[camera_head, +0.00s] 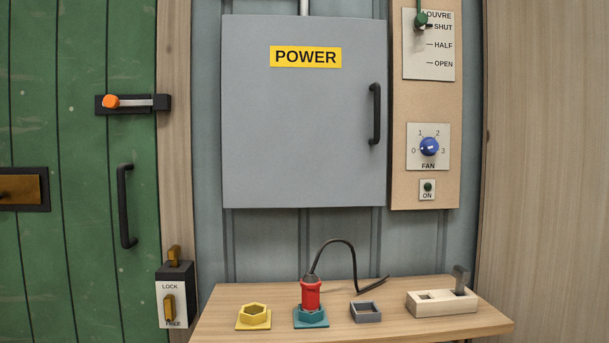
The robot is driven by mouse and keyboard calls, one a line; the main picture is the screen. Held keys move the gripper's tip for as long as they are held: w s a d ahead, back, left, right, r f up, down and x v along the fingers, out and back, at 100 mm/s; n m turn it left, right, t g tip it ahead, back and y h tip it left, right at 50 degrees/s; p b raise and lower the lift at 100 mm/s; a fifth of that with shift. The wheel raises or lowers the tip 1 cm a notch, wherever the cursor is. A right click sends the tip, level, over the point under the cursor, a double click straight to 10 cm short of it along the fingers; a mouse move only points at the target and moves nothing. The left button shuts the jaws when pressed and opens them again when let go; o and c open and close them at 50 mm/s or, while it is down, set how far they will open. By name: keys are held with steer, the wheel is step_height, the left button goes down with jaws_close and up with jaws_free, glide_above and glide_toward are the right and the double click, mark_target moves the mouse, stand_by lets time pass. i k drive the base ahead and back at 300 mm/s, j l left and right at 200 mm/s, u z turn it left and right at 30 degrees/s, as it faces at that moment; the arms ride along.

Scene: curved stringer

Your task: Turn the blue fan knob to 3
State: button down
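The blue fan knob (429,146) sits on a white FAN plate (414,159) on the tan panel right of the POWER cabinet. The plate has 0 at left, 1 and 2 above, and 3 at right. The knob is small in view, and I cannot tell for sure which number its pointer faces. My gripper is not in view, and nothing covers the knob.
Below the knob is a green ON button (428,187); above is a LOUVRE lever (420,20) by SHUT. Left stands the closed POWER cabinet (300,130) with a protruding handle (375,114). A shelf (350,333) below holds a red plug (311,293) and sockets.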

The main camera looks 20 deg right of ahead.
mark_target(429, 146)
steer(key=z, duration=1.25)
